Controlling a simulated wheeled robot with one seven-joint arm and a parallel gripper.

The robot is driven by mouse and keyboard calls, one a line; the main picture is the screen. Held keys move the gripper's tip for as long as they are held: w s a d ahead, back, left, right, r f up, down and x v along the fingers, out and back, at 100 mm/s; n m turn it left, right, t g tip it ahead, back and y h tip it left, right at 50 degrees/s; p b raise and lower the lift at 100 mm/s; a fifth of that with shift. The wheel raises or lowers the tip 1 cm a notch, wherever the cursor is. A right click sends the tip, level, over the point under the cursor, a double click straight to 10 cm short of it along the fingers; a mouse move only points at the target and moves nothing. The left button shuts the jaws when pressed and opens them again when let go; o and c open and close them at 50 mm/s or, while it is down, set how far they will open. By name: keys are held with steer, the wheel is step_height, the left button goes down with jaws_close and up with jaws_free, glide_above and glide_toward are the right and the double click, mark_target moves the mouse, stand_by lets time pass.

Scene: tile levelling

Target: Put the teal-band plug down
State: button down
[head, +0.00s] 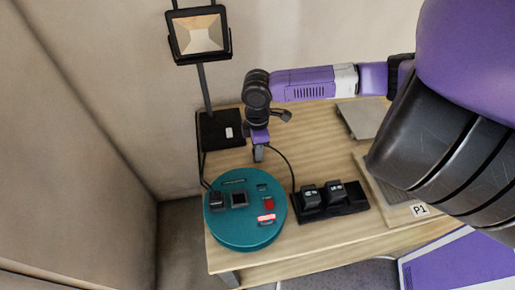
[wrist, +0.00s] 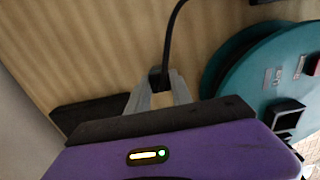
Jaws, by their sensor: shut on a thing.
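My gripper (head: 259,153) points down over the table's left part, behind the teal round unit. In the wrist view its two fingers (wrist: 160,98) are shut on a small black plug (wrist: 159,78) with a black cable rising from it. No teal band shows on the plug, and I cannot tell whether it touches the table. In the head view the fingers hide most of it, and a thin cable (head: 288,165) curves away to the right. The teal round unit (head: 238,237) has square sockets and red parts on top; its edge also shows in the wrist view (wrist: 232,82).
A lamp with a black base (head: 215,140) stands left of my gripper. A black holder (head: 345,205) with two dark blocks sits right of the teal unit. A board labelled P1 (head: 420,210) lies further right. Bare wood (head: 310,140) is free behind the holder.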

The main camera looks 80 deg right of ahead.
steer(key=shift+f, duration=0.1)
steer(key=c, duration=1.1)
jaws_free()
steer(key=shift+c, duration=0.2)
